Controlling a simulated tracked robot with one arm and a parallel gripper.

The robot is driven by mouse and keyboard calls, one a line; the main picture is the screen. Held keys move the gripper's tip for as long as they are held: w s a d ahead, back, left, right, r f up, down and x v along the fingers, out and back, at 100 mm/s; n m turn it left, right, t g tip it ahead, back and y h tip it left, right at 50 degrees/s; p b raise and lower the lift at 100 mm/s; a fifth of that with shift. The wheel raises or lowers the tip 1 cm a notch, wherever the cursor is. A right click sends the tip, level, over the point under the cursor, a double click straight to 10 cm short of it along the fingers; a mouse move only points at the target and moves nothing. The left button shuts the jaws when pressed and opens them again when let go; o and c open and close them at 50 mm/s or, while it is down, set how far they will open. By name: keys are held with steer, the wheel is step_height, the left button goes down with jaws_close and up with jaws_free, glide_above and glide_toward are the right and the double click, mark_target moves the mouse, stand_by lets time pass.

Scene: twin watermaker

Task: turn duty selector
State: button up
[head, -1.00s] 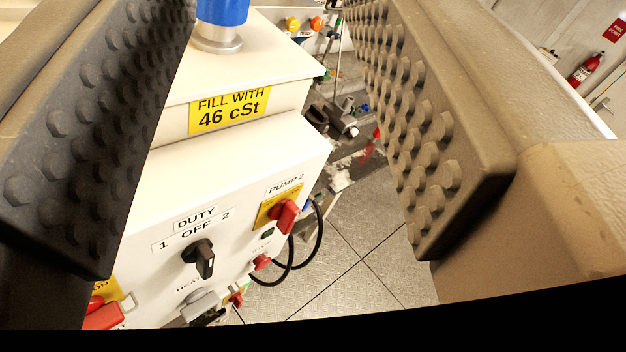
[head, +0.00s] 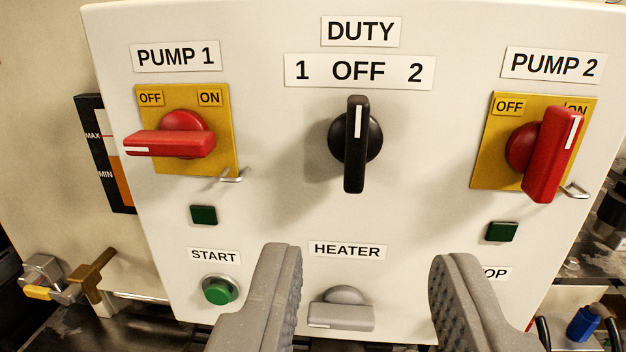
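The duty selector (head: 356,144) is a black rotary knob in the upper middle of the white panel, under the DUTY label (head: 360,32). Its white mark points up at OFF on the 1 OFF 2 label (head: 360,71). My gripper (head: 362,258) is open and empty, its two grey fingers wide apart at the bottom of the view. The fingertips appear lower than the knob, to either side of the HEATER label, and do not touch the knob. The knob is fully visible.
The red PUMP 1 switch (head: 170,142) lies horizontal at left; the red PUMP 2 switch (head: 552,150) stands near upright, towards ON, at right. A green START button (head: 220,290) and grey heater knob (head: 342,308) are low on the panel. My right finger partly hides the STOP label (head: 496,273).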

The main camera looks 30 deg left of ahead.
mark_target(358, 141)
steer(key=x, duration=1.3)
steer(key=shift+w, duration=0.1)
jaws_close()
